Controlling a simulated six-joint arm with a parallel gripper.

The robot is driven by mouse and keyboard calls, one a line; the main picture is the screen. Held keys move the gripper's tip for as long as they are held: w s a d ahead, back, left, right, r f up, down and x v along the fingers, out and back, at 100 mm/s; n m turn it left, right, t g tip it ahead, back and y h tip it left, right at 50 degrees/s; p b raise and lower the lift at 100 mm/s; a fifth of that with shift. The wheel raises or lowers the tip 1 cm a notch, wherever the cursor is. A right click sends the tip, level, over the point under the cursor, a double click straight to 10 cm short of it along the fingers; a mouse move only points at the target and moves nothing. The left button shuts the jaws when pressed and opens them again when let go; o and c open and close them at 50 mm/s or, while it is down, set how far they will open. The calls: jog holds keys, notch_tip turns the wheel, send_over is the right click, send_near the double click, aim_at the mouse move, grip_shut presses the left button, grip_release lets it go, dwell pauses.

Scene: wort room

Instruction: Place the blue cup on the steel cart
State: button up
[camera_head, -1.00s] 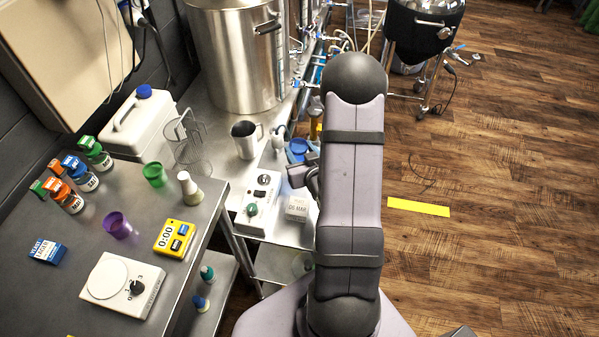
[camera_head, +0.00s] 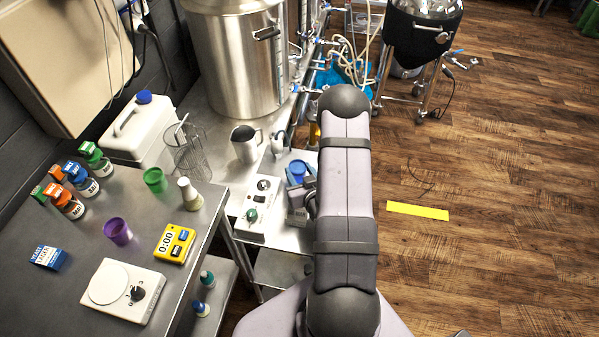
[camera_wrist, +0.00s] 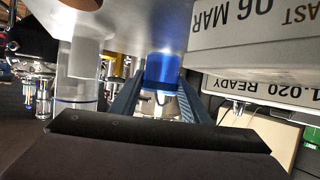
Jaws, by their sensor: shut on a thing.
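The blue cup (camera_head: 298,169) is at my gripper (camera_head: 299,181) in the head view, over the steel bench beside the white control box. In the wrist view the blue cup (camera_wrist: 165,69) sits between the two fingers of my gripper (camera_wrist: 160,88), which is shut on it. The camera angle hides whether the cup touches the bench. A grey steel surface with a lower shelf (camera_head: 190,255) stands at the left; I take it for the steel cart. My arm hides part of the bench.
The cart top holds a green cup (camera_head: 155,180), purple cup (camera_head: 117,231), yellow timer (camera_head: 175,244), white scale (camera_head: 123,291) and several bottles. The bench bears a steel kettle (camera_head: 236,60), a metal jug (camera_head: 245,145) and a control box (camera_head: 258,208).

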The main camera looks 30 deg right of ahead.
jog(key=shift+f, duration=0.3)
jog(key=shift+f, duration=0.15)
jog(key=o, duration=1.1)
jog(key=shift+c, duration=0.2)
